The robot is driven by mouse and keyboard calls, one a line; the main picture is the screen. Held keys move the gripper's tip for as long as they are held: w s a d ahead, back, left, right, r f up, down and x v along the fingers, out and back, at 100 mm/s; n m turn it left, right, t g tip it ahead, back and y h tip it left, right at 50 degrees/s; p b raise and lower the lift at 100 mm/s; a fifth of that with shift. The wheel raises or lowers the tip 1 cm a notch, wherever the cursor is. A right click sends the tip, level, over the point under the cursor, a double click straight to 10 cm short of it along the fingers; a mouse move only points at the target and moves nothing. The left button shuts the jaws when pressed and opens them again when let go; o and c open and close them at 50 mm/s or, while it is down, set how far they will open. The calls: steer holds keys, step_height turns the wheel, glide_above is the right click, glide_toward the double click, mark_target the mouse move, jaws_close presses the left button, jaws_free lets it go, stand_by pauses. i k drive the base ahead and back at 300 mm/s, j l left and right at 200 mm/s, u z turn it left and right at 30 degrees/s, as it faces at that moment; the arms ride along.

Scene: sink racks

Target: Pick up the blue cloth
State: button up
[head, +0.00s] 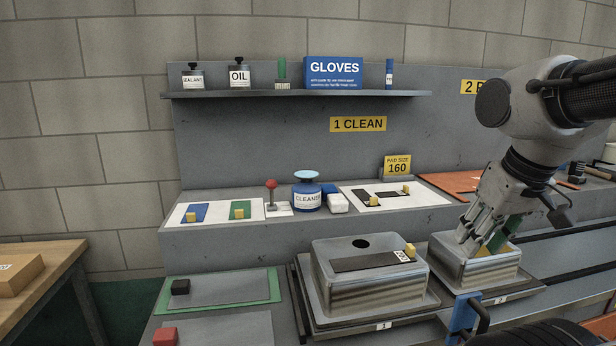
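A green piece (498,240) and a bit of yellow show around my fingertips on that box. The fingers partly hide them, and I cannot tell whether they grip anything.
A green cloth (240,209) lies beside the blue one. A red-knobbed lever (271,190), a cleaner jar (307,196) and a blue-and-white block (337,203) stand to the right. The metal box marked 1 (365,295) stands in front. A shelf (300,95) overhangs the ledge.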

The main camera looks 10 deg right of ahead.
mark_target(326, 190)
steer(key=l+u, duration=0.3)
steer(key=l, duration=0.15)
steer(key=l+u, duration=0.3)
steer(key=l, duration=0.2)
steer(key=k+l+u, duration=0.1)
steer(key=l+u, duration=0.2)
steer(key=l, duration=0.15)
steer(key=k+l+u, duration=0.15)
steer(key=l+u, duration=0.15)
steer(key=l, duration=0.15)
